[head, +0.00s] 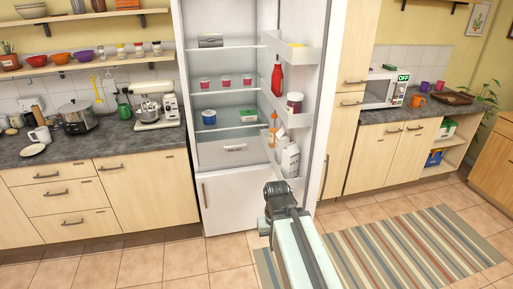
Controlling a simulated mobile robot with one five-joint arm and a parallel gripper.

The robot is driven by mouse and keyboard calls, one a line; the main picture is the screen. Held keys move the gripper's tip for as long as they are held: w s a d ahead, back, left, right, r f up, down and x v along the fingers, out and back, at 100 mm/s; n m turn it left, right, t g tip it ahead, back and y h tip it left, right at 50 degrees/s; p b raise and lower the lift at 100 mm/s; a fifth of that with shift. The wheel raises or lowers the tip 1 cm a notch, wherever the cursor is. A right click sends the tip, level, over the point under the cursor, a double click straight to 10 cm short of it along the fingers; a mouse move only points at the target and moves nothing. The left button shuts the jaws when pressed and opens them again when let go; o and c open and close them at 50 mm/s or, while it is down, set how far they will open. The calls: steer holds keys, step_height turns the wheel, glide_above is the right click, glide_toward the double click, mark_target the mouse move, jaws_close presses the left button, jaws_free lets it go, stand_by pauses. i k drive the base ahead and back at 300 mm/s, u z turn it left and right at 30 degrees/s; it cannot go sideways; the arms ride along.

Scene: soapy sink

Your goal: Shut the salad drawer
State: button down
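The salad drawer (228,153) is a pale, whitish drawer with a small label, at the bottom of the open fridge's inside. I cannot clearly tell from here how far it stands out. My gripper (274,192) is at the end of my arm, in front of the fridge, low and to the right of the drawer in the picture. It appears apart from the drawer. Its fingers are too small and dark to tell open from shut.
The fridge door (310,105) stands open on the right, its shelves holding bottles, jars and cartons (290,160). A lower white door (235,203) is shut below. Tiled floor and a striped rug (400,245) lie clear in front.

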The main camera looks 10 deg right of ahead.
mark_target(216, 147)
steer(key=u, duration=0.1)
steer(key=i, duration=1.05)
steer(key=u, duration=0.8)
steer(key=i, duration=0.6)
steer(key=u, duration=0.45)
steer(key=k, duration=0.9)
steer(key=u, duration=0.2)
steer(key=i, duration=0.9)
steer(key=z, duration=0.1)
